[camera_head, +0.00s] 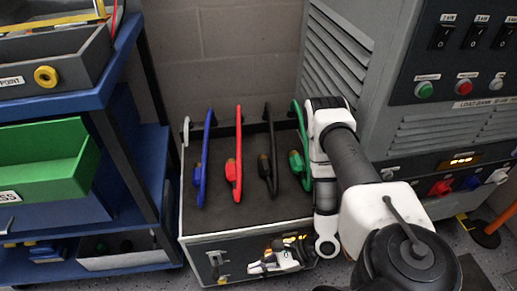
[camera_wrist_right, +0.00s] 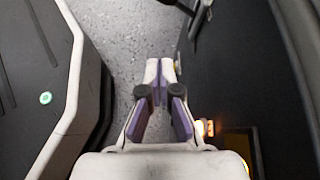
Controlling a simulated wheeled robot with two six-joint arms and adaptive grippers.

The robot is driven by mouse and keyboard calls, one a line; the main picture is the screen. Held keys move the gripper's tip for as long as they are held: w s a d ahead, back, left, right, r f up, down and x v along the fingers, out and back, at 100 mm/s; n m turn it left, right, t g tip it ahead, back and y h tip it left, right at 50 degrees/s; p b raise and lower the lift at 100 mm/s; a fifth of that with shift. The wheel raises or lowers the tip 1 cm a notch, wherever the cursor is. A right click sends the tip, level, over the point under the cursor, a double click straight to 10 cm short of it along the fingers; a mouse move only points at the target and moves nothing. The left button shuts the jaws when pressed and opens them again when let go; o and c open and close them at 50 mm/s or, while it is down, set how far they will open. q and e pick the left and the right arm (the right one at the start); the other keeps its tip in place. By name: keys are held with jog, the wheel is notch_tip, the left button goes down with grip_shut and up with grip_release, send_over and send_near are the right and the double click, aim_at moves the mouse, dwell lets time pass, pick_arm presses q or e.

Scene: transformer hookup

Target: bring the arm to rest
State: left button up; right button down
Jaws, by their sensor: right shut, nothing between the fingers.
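My right arm comes in from the right in the head view and bends down in front of the grey case (camera_head: 207,245). My right gripper (camera_head: 254,268) is low at the case's front face, pointing left. In the right wrist view the gripper (camera_wrist_right: 160,70) has its purple-padded fingers together at the tips, with nothing between them. The dark case front (camera_wrist_right: 235,75) is close on the right of the fingers, with a latch ahead. I cannot tell whether they touch. My left gripper is not in view.
A blue shelf cart (camera_head: 150,150) stands left, a grey load bank (camera_head: 425,130) right. Speckled floor (camera_wrist_right: 120,40) shows beside the gripper.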

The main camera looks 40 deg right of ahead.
jog(key=shift+f, duration=0.1)
dwell(0.5)
jog(key=s+n+g+h, duration=0.3)
jog(key=n+g+h, duration=0.15)
jog(key=n, duration=0.75)
jog(key=s+n+g+h, duration=0.25)
jog(key=n+h, duration=0.25)
jog(key=n, duration=0.7)
notch_tip(320, 180, up, 31)
jog(key=p, duration=3)
jog(key=shift+w+a+f+p, duration=0.2)
jog(key=shift+w+p, duration=0.15)
